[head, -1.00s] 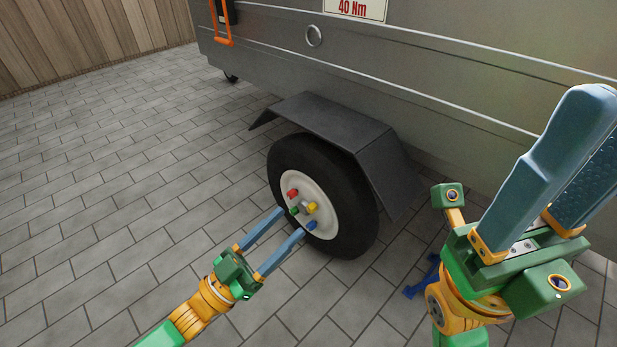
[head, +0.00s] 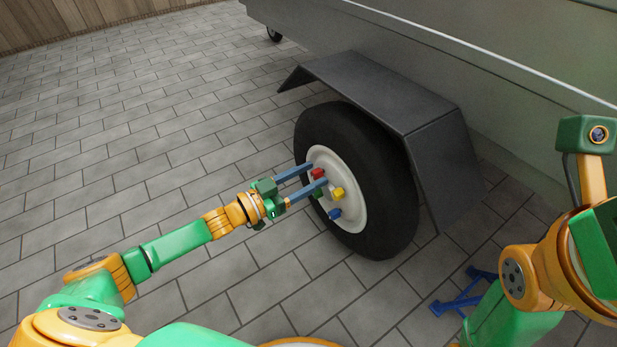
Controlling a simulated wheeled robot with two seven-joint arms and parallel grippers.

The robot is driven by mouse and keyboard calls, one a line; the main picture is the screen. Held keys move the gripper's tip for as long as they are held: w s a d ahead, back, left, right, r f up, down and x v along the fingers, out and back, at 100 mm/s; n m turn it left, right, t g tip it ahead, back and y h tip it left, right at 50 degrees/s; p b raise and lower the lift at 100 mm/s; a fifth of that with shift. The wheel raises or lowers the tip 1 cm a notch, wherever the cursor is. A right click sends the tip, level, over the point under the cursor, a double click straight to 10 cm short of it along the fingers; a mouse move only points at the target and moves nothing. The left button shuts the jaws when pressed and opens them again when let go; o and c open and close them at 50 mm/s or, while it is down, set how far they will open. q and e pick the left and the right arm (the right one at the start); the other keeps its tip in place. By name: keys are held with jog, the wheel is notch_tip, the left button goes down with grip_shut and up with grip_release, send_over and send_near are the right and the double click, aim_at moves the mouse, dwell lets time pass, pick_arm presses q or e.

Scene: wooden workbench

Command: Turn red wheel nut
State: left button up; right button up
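The red wheel nut (head: 317,173) sits at the upper left of the pale wheel hub (head: 350,209). A green nut (head: 318,192), a yellow nut (head: 337,193) and a blue nut (head: 335,213) are on the same hub. My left gripper (head: 315,173) is open, its two blue-grey fingers pointing at the hub. One finger is above the red nut and the other below it. Whether the fingers touch the nut cannot be told. My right gripper's fingers are outside the picture; only part of its arm shows at the right.
The black tire (head: 385,220) stands under a dark fender (head: 375,88) on the grey trailer (head: 480,50). A blue metal stand (head: 460,295) lies on the paving at lower right. The paved ground (head: 130,130) on the left is clear.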

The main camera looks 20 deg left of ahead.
pick_arm(q)
grip_shut()
